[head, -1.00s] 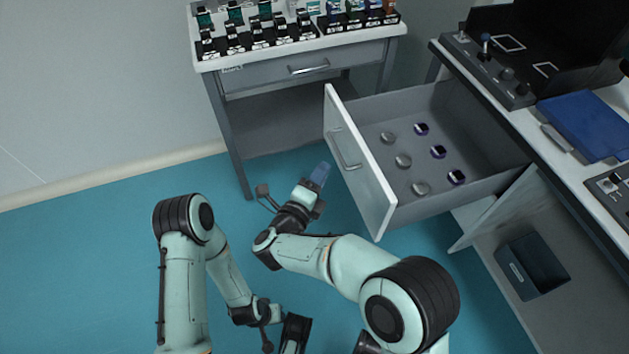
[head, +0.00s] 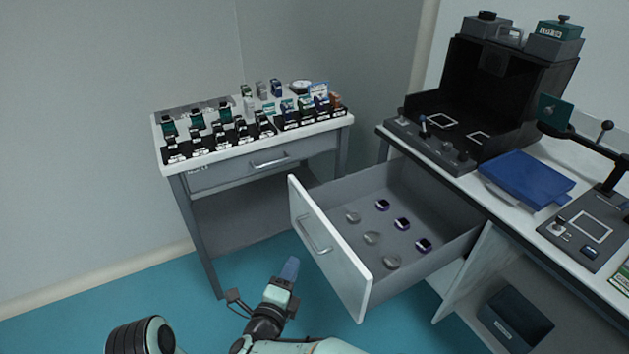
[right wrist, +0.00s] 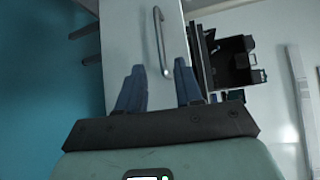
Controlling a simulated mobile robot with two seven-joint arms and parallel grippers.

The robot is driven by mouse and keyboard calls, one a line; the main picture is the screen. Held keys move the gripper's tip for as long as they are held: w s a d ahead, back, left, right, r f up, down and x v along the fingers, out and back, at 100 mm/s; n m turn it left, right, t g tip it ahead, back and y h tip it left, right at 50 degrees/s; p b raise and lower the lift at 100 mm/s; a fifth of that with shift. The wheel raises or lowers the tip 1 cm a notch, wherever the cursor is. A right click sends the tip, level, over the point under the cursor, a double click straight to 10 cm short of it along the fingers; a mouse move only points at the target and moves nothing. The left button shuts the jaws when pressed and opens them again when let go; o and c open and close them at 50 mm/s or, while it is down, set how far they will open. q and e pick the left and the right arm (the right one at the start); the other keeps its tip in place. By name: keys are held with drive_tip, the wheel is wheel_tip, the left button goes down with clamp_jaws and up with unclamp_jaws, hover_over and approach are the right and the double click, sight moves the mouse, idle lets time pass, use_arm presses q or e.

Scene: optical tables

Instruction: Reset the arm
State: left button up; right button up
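My right gripper (head: 289,268) is in front of the open drawer, left of its white front, in the head view. In the right wrist view its two blue fingers (right wrist: 160,88) are spread apart with nothing between them. The drawer front (right wrist: 132,40) and its handle (right wrist: 162,40) show beyond the fingertips, apart from them.
The open drawer (head: 345,268) holds several small round parts and juts out at knee height. A small cart (head: 262,143) with rows of optics stands behind. The bench at right bears a black box (head: 500,100) and a blue case (head: 526,180). Floor at left is clear.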

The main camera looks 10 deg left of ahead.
use_arm(q)
drive_tip(key=shift+r, duration=0.1)
use_arm(e)
drive_tip(key=s+d+f+n+g+y+p, duration=0.2)
drive_tip(key=s+d+f+n+g+p, duration=0.25)
drive_tip(key=d+f+n+p, duration=0.35)
drive_tip(key=s+d+f+n+g+y+p, duration=0.1)
drive_tip(key=s+d+f+n+g+p, duration=0.4)
drive_tip(key=d, duration=0.5)
use_arm(q)
drive_tip(key=s+d+r+p, duration=0.1)
drive_tip(key=d+r+p, duration=0.1)
drive_tip(key=r, duration=0.6)
drive_tip(key=s+d+r+g+h+p, duration=0.1)
drive_tip(key=r+p, duration=0.3)
drive_tip(key=r, duration=0.5)
drive_tip(key=s+d+r+m+g+p, duration=0.1)
drive_tip(key=s+d+r+p, duration=0.2)
drive_tip(key=r, duration=0.5)
drive_tip(key=shift+s+r+h+p, duration=0.2)
drive_tip(key=shift+h+p, duration=0.1)
drive_tip(key=shift+p, duration=0.3)
use_arm(e)
drive_tip(key=s+d+n+g+y, duration=0.1)
drive_tip(key=s+d+n+g, duration=0.1)
drive_tip(key=s, duration=1)
drive_tip(key=s+d+n+g+y, duration=0.2)
drive_tip(key=s+d+g, duration=0.3)
drive_tip(key=s, duration=0.8)
drive_tip(key=shift+g, duration=0.35)
